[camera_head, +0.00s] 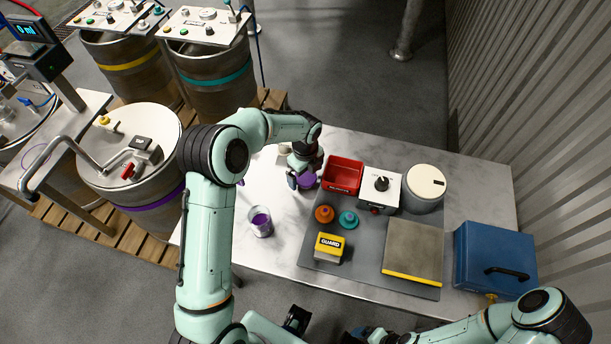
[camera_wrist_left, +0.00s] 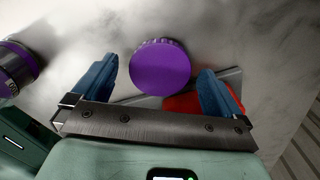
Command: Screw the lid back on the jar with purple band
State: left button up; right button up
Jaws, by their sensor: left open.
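The purple lid (camera_head: 307,181) lies near the table's back edge, left of the red tray. In the left wrist view the lid (camera_wrist_left: 160,67) shows as a round purple disc between the spread fingers. My left gripper (camera_head: 304,179) is open just above the lid; whether the fingers touch it is unclear. The jar with purple band (camera_head: 260,222) stands upright on the white table, to the left and nearer, and looks open on top. A purple-banded jar with a label (camera_wrist_left: 15,65) also shows at the left wrist view's left edge. My right gripper (camera_head: 372,335) is partly cut off at the bottom edge.
An orange piece (camera_head: 324,213), a teal piece (camera_head: 348,219), a yellow GUARD block (camera_head: 330,246) and a blue case (camera_head: 494,258) stand nearer. The table around the jar is clear.

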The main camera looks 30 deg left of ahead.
aim_at(305, 176)
pick_arm(q)
jog(key=c, duration=1.1)
jog(key=shift+r, duration=0.1)
notch_tip(305, 176, up, 20)
jog(key=shift+p, duration=1.05)
pick_arm(e)
jog(key=shift+w+r, duration=0.35)
jog(key=shift+r, duration=0.3)
jog(key=shift+w+r, duration=0.3)
jog(key=shift+r, duration=0.3)
